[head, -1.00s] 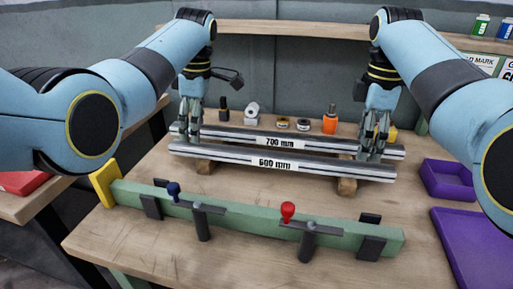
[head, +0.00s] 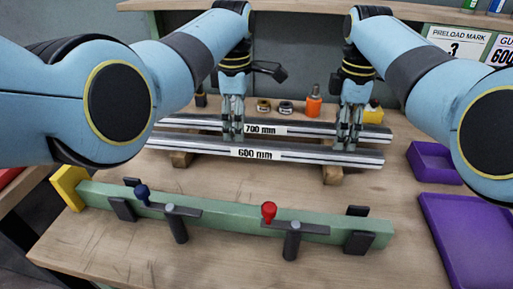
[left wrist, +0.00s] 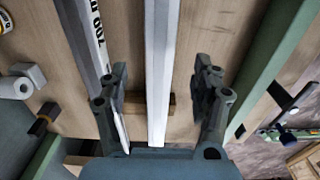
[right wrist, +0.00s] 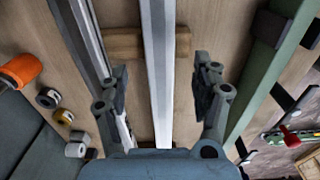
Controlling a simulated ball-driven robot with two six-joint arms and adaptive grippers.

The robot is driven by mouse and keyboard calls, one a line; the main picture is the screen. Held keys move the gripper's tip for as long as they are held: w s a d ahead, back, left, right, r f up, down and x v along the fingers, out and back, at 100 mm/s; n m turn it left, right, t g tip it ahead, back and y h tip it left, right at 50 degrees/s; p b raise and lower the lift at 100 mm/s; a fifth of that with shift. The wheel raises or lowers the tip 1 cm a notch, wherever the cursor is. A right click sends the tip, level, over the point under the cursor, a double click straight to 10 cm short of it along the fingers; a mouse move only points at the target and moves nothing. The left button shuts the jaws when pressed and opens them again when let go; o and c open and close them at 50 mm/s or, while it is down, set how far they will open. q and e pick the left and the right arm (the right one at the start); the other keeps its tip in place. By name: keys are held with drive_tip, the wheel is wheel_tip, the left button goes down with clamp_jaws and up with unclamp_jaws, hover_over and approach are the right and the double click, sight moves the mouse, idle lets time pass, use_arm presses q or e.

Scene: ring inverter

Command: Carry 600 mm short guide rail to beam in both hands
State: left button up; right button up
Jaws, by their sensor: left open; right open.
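The 600 mm guide rail (head: 205,149), silver with a white label, lies on wooden blocks nearest the beam. My left gripper (head: 233,137) is open just left of its label; my right gripper (head: 348,145) is open near its right end. In the left wrist view the rail (left wrist: 158,60) runs between the open fingers (left wrist: 160,105). In the right wrist view the rail (right wrist: 158,60) also lies between open fingers (right wrist: 160,105). The fingers appear apart from it. The green beam (head: 230,218) lies in front, with dark clamps and blue and red knobs.
The 700 mm rail (head: 300,132) lies parallel just behind. Purple trays (head: 480,235) are at the right. Bare tabletop separates rail and beam.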

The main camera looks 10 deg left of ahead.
sight(257, 148)
use_arm(q)
wheel_tip(257, 148, down, 5)
drive_tip(key=shift+w+r, duration=0.1)
drive_tip(key=shift+r, duration=0.1)
use_arm(e)
wheel_tip(257, 148, down, 5)
drive_tip(key=shift+w+r, duration=0.1)
drive_tip(key=shift+r, duration=0.1)
use_arm(q)
drive_tip(key=shift+f, duration=0.85)
use_arm(e)
drive_tip(key=shift+f, duration=0.85)
use_arm(q)
drive_tip(key=shift+c, duration=0.2)
use_arm(e)
drive_tip(key=shift+c, duration=0.2)
use_arm(q)
clamp_jaws()
use_arm(e)
clamp_jaws()
use_arm(q)
drive_tip(key=shift+r, duration=0.1)
